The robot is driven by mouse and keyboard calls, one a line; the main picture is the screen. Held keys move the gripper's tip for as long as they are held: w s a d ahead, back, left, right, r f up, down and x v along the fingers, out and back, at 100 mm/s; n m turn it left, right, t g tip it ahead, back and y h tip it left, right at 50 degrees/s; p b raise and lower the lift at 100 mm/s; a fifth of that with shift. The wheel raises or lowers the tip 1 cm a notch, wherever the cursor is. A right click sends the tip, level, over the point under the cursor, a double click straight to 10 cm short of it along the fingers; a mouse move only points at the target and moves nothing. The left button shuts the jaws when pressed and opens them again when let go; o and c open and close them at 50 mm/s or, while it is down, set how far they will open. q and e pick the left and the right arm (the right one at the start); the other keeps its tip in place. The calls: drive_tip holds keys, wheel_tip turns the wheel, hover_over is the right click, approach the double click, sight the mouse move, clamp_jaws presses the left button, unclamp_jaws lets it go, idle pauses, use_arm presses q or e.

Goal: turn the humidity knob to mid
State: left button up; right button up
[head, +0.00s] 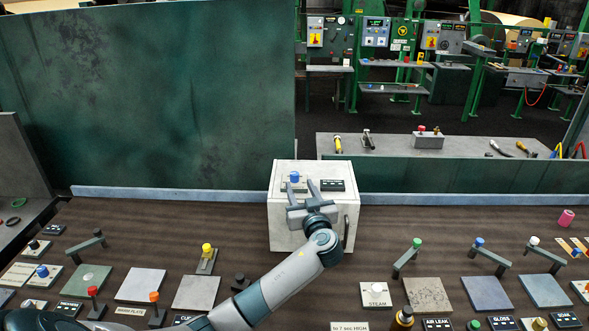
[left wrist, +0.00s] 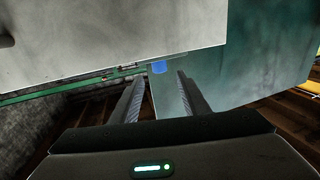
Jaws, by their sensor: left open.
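A blue knob (head: 294,177) stands on a light plate on top of a pale grey box (head: 283,221) at the middle of the bench. I take it for the humidity knob, but the dark label (head: 333,185) beside it is too small to read. Its setting cannot be told. My left gripper (head: 300,186) is open, its two fingers reaching over the box top close to the knob. In the left wrist view the blue knob (left wrist: 158,67) shows just past the fingertips, between them, with no contact visible. My right gripper is not in view.
Levers with coloured tops, such as the yellow-topped one (head: 207,259) and the green-topped one (head: 408,257), stand on the brown bench left and right. The box has a dark handle (head: 346,227) on its front. A green panel (head: 150,95) rises behind at left.

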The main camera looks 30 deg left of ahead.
sight(296, 176)
use_arm(q)
drive_tip(key=p+x, duration=0.2)
drive_tip(key=x, duration=0.4)
drive_tip(key=shift+w+a+r+p, duration=0.1)
drive_tip(key=shift+w+r+p, duration=0.05)
drive_tip(key=shift+p, duration=0.15)
drive_tip(key=shift+x, duration=0.85)
clamp_jaws()
